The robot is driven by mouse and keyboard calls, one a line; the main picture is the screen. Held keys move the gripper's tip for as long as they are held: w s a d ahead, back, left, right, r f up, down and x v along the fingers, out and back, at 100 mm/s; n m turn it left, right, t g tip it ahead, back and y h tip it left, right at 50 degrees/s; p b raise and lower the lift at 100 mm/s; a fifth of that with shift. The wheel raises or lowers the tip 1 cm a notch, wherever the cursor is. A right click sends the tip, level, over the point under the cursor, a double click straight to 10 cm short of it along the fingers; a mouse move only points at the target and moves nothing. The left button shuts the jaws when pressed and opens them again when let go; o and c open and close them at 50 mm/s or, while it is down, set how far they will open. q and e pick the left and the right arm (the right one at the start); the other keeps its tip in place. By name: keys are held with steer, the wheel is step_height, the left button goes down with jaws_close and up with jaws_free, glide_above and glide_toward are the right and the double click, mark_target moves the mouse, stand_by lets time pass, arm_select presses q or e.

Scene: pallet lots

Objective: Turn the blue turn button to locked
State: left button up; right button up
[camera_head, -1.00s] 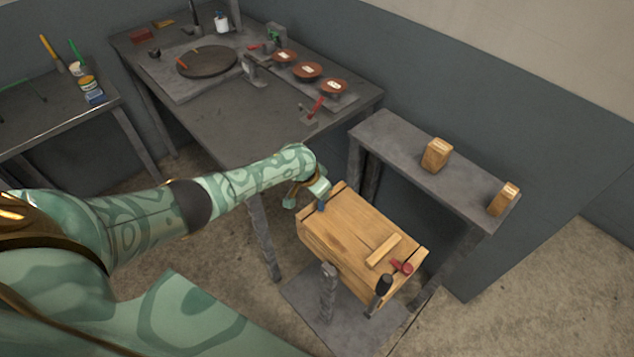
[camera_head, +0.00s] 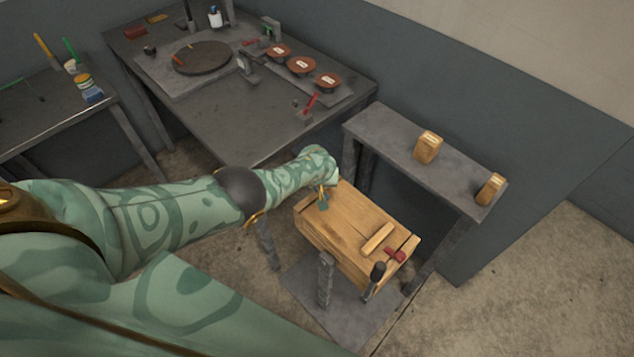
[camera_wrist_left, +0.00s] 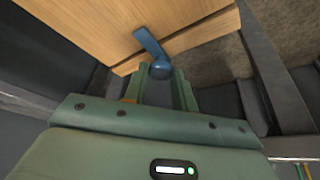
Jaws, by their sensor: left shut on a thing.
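The blue turn button (camera_wrist_left: 151,46) is a small blue lever with a round hub in the left wrist view. It lies at the edge of a wooden box (camera_head: 348,229), its arm pointing over the wood. My left gripper (camera_wrist_left: 162,72) is shut on the button's round hub, one finger on each side. In the head view my left gripper (camera_head: 323,204) is at the box's upper left corner and largely covers the button. My right gripper is not in view.
The box stands on a grey stand and carries a wooden bar (camera_head: 378,238), a red knob (camera_head: 395,255) and a black-handled part (camera_head: 378,271). A grey shelf (camera_head: 385,141) with two wooden blocks stands behind it. A dark workbench (camera_head: 229,117) stands at upper left.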

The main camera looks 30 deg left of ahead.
arm_select(q)
steer(key=shift+n, duration=0.3)
steer(key=o, duration=1)
steer(key=shift+r, duration=0.1)
steer(key=p+v, duration=1.6)
steer(key=p, duration=0.1)
steer(key=shift+d, duration=0.25)
steer(key=shift+w+r, duration=0.1)
steer(key=shift+w, duration=0.05)
